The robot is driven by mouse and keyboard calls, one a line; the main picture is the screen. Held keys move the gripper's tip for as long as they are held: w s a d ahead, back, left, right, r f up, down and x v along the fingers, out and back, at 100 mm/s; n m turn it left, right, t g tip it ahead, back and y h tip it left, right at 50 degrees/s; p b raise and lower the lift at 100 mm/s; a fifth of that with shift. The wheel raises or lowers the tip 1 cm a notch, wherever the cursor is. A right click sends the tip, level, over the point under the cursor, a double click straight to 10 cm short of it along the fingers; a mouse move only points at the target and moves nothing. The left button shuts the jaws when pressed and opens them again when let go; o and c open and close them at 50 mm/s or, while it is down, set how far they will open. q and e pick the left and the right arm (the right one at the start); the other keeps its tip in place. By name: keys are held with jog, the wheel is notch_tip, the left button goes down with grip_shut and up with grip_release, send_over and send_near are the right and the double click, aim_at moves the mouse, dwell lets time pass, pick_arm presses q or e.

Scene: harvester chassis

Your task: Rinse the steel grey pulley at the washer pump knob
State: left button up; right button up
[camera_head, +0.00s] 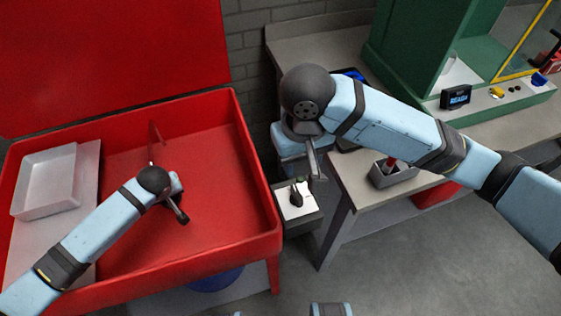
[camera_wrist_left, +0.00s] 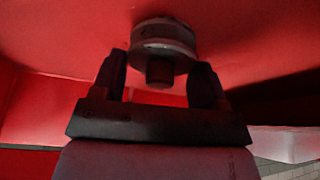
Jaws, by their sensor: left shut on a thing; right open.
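The steel grey pulley (camera_wrist_left: 165,42) shows in the left wrist view as a round grey disc with a dark hub. My left gripper (camera_wrist_left: 160,82) is shut on it, one finger on each side of the hub. In the head view my left gripper (camera_head: 180,214) is over the floor of the red washer basin, and the pulley is hidden there. My right gripper (camera_head: 316,174) is open and empty, above a small grey stand with a white top (camera_head: 297,206). A dark knob-like piece (camera_head: 297,192) is on that top; I cannot tell whether it is the pump knob.
The red washer (camera_head: 262,238) has a raised lid (camera_head: 110,50). A pale tray (camera_head: 46,182) sits at its left, and a thin red upright (camera_head: 155,138) stands behind my left wrist. A grey bench (camera_head: 345,185) at right holds a grey box (camera_head: 385,180) and a green cabinet (camera_head: 415,50).

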pick_arm(q)
jog(key=shift+d, duration=0.1)
jog(key=shift+s+d+r+p, duration=0.1)
jog(key=shift+s+d+p, duration=0.2)
jog(key=shift+d+p, duration=0.2)
jog(key=shift+s+d+r+p, duration=0.1)
jog(key=shift+s+d+p, duration=0.2)
jog(key=shift+d, duration=0.3)
jog(key=shift+s+d+f+p, duration=0.1)
jog(key=shift+s+d+p, duration=0.3)
jog(key=shift+d, duration=0.4)
jog(key=shift+s+d+p, duration=0.4)
jog(key=shift+d, duration=0.4)
jog(key=shift+s+d+f+p, duration=0.1)
jog(key=shift+s+d+p, duration=0.3)
jog(key=shift+d, duration=0.4)
jog(key=d+r+p, duration=0.1)
jog(key=s+d+r+p, duration=0.1)
jog(key=p, duration=0.1)
jog(key=d+r+p, duration=0.1)
jog(key=shift+s+r, duration=0.1)
jog(key=shift+s, duration=0.15)
jog(key=shift+s+d+r+p, duration=0.25)
jog(key=shift+d+r+p, duration=0.2)
jog(key=shift+p, duration=0.45)
jog(key=shift+s+d, duration=0.1)
jog(key=shift+d, duration=0.2)
